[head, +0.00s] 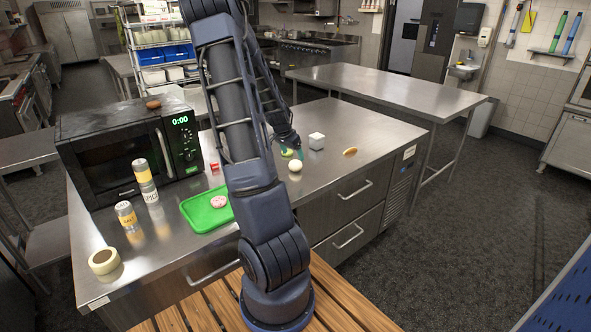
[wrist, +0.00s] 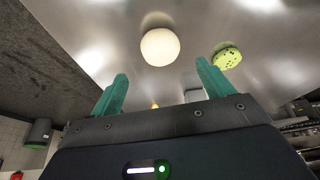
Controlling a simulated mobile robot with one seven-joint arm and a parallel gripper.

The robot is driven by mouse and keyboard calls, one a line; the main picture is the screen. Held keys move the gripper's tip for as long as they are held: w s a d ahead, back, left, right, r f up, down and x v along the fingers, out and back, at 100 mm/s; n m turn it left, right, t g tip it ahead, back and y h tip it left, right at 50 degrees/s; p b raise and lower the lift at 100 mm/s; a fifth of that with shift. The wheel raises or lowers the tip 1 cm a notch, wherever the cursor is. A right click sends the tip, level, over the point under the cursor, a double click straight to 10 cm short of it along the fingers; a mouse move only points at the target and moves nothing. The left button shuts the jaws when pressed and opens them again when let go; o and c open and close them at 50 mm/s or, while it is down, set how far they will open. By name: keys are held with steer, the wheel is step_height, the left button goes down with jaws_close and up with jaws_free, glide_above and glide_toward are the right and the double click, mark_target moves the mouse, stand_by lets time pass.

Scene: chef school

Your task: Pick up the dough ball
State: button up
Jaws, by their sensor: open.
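The dough ball (head: 295,166) is a small cream-white ball on the steel counter (head: 372,137). In the wrist view the dough ball (wrist: 160,47) lies just beyond the fingertips, roughly centred between them. My gripper (wrist: 162,72) has two teal fingers spread apart with nothing between them. In the head view my gripper (head: 296,153) is low over the counter, right behind the ball and partly hidden by my arm. The gap between fingers and ball cannot be judged exactly.
A yellow-green spotted item (wrist: 227,57) lies right of the ball. A white cube (head: 317,141) and an orange-brown item (head: 350,151) stand to the right. A green tray (head: 190,211) holding a pink piece (head: 219,201), shakers (head: 126,215) and a microwave (head: 110,152) are left.

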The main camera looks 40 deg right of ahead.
mark_target(295, 161)
steer(key=shift+x, duration=3.85)
steer(key=shift+w+a, duration=0.1)
steer(key=c, duration=1.1)
